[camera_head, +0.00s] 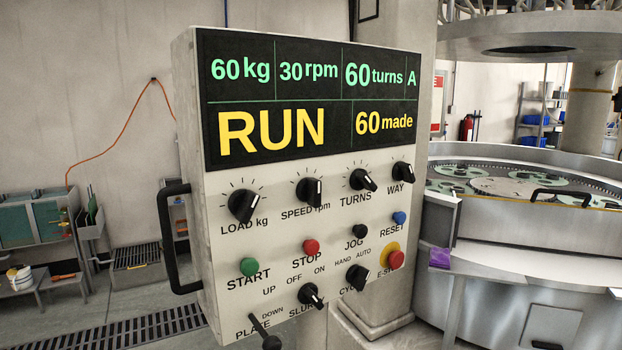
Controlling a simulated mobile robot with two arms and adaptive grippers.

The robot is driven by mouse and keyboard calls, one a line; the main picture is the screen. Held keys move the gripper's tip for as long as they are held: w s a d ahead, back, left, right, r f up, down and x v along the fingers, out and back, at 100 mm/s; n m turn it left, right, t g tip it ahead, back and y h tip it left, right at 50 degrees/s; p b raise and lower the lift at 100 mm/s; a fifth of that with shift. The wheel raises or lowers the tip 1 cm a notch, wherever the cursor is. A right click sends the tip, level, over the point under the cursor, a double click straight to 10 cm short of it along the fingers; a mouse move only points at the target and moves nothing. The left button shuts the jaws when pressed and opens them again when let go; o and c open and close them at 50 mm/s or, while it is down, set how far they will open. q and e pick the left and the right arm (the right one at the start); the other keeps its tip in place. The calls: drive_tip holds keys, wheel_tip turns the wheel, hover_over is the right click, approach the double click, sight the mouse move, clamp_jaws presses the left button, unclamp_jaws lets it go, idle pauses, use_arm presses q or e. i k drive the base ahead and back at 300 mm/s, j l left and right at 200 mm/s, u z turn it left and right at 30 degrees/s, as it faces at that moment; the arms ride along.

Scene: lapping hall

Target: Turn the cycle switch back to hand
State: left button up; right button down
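The cycle switch (357,277) is a black knob low on the right of the control panel (228,229), under the words HAND and AUTO. Its white pointer mark leans up and to the right, towards AUTO. Its CYCLE label is partly hidden by the knob. The display (310,95) reads 60 kg, 30 rpm, 60 turns, A, RUN and 60 made. Neither of my grippers shows in the head view.
The red emergency stop (391,259) on its yellow ring sits close right of the cycle switch. The slurry switch (312,296) is to its left, the black jog button (360,232) above. The plate lever (268,338) sticks out below. The lapping machine (530,230) stands at right.

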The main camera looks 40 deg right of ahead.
sight(356, 275)
drive_tip(key=z, duration=1.5)
